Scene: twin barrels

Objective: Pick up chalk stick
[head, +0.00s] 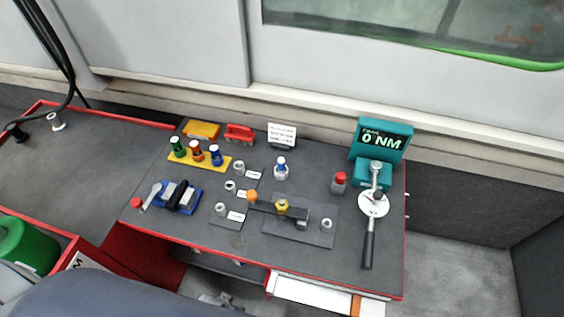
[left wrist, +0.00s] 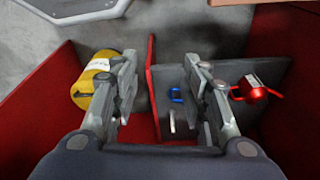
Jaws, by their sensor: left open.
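My left gripper (left wrist: 160,64) shows in the left wrist view. Its two fingers stand wide apart with nothing held between them. A small pale stick (left wrist: 172,122), which may be the chalk stick, lies on a dark grey surface between the fingers, closer to the right finger. It is small, and I cannot tell for sure what it is. I make out no chalk stick in the head view. My right gripper is in neither view.
A red item (left wrist: 254,88) lies right of the fingers, a yellow cylinder (left wrist: 95,80) left. A red divider (left wrist: 152,85) stands between. The head view shows a grey workbench (head: 315,265) with tools.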

